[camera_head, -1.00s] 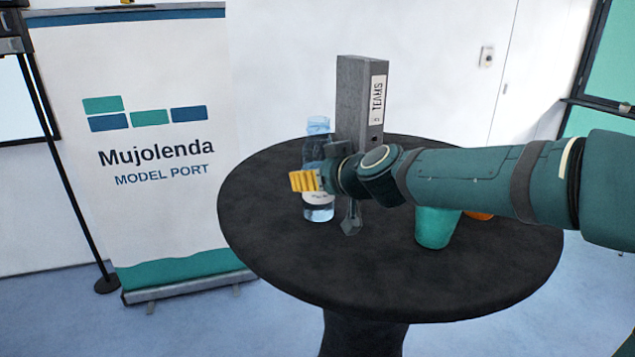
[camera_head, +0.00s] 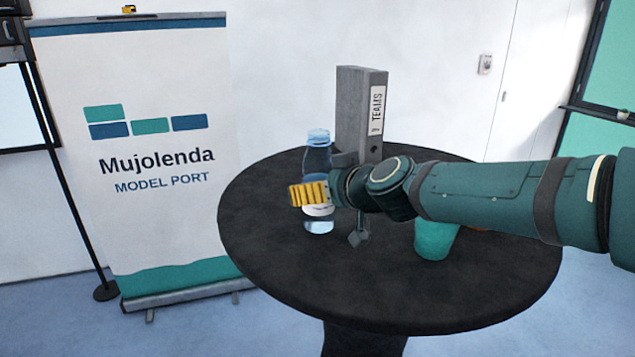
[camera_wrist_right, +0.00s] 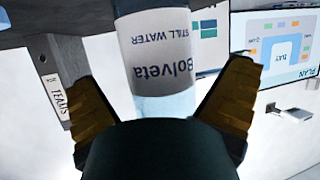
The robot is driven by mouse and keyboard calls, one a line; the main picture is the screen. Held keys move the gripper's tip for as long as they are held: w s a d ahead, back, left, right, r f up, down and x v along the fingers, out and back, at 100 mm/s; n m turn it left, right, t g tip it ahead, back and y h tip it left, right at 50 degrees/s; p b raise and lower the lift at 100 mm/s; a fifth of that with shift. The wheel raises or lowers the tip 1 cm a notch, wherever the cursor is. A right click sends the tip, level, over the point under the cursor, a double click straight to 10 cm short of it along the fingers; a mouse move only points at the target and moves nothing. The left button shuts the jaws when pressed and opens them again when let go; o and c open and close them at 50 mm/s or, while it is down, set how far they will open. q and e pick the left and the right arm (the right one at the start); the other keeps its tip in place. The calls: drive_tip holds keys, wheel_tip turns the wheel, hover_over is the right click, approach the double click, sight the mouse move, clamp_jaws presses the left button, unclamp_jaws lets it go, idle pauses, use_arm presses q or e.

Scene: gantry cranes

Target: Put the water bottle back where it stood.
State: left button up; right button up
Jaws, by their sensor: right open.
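The water bottle (camera_head: 318,160) is clear, with a bluish cap and a white label. It stands upright on the black round table (camera_head: 280,270), left of the grey binder. My right gripper (camera_head: 309,194) reaches in from the right at the bottle's label height, and its yellow finger hides part of the bottle. In the right wrist view the bottle (camera_wrist_right: 160,60) appears upside down between the two yellow fingers. The fingers are spread, with a gap visible on both sides of it. My left gripper is not in view.
A grey binder (camera_head: 352,110) labelled TEAMS stands just behind the wrist. A teal cup (camera_head: 436,240) sits under my forearm, with an orange thing mostly hidden behind the arm. The table's front and left are clear. A banner (camera_head: 150,240) stands at left.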

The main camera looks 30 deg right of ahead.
drive_tip(key=p+v, duration=0.2)
drive_tip(key=v, duration=0.8)
idle(0.3)
